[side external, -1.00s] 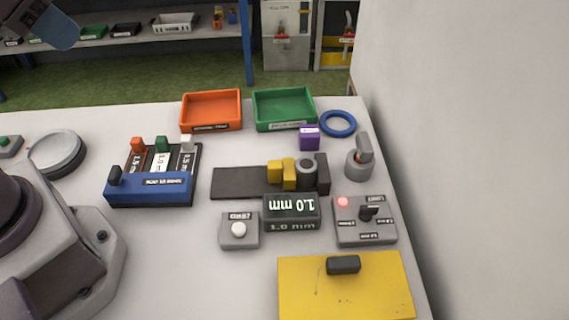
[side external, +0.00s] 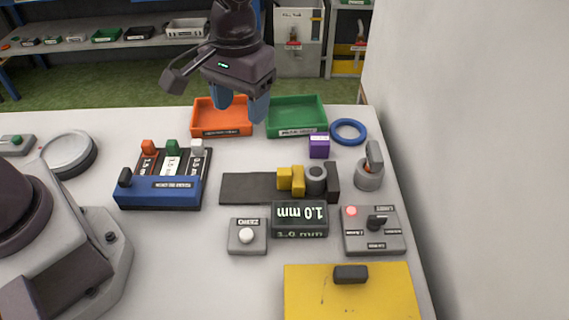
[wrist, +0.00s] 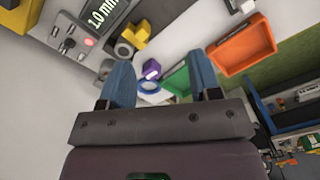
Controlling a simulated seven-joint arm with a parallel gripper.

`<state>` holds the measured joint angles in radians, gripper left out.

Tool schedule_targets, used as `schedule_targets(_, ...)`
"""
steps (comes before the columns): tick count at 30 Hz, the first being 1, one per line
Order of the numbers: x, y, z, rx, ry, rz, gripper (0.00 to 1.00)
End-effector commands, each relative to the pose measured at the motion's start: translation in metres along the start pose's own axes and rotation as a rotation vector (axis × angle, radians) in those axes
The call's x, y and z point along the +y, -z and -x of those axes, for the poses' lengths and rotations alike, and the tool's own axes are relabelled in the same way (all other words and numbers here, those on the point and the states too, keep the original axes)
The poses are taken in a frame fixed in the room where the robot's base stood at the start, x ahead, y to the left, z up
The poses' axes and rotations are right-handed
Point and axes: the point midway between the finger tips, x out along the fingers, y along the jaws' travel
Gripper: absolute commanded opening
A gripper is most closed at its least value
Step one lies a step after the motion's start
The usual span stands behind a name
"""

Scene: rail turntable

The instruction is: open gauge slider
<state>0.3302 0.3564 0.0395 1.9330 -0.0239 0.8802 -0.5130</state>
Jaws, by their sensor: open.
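The gauge is a dark flat rail (side external: 238,187) with a yellow slider (side external: 291,179) near its right end. A grey ring (side external: 316,178) sits between the slider and a dark end block (side external: 333,181). The yellow slider also shows in the wrist view (wrist: 138,33). A display (side external: 300,217) in front reads 1.0 mm. My gripper (side external: 240,112) is open and empty, its blue fingers apart. It is above the table's back part, near the orange and green trays, behind the gauge and away from it.
The orange tray (side external: 221,132) and green tray (side external: 297,132) stand at the back. A purple block (side external: 319,147), blue ring (side external: 348,131) and grey lever (side external: 370,172) are to the right. A blue rack with tabs (side external: 158,194) stands left. A button box (side external: 247,237), switch box (side external: 373,232) and yellow panel (side external: 345,298) are in front.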

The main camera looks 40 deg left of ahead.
Motion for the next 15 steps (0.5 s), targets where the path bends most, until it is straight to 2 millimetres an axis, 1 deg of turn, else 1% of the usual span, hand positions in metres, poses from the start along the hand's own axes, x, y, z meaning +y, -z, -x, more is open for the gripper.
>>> schedule_targets(1, 0.012, 0.008, -0.016, -0.017, 0.014, 0.053, 0.57)
schedule_targets(3, 0.025, 0.019, -0.032, -0.024, 0.024, 0.144, 0.57)
schedule_targets(5, 0.035, 0.029, -0.042, -0.02, 0.026, 0.233, 0.57)
schedule_targets(7, 0.042, 0.041, -0.044, -0.003, 0.014, 0.34, 0.57)
schedule_targets(9, 0.047, 0.049, -0.036, 0.019, -0.009, 0.425, 0.57)
schedule_targets(12, 0.048, 0.051, -0.034, 0.024, -0.017, 0.507, 0.57)
schedule_targets(15, 0.048, 0.051, -0.036, 0.022, -0.016, 0.547, 0.57)
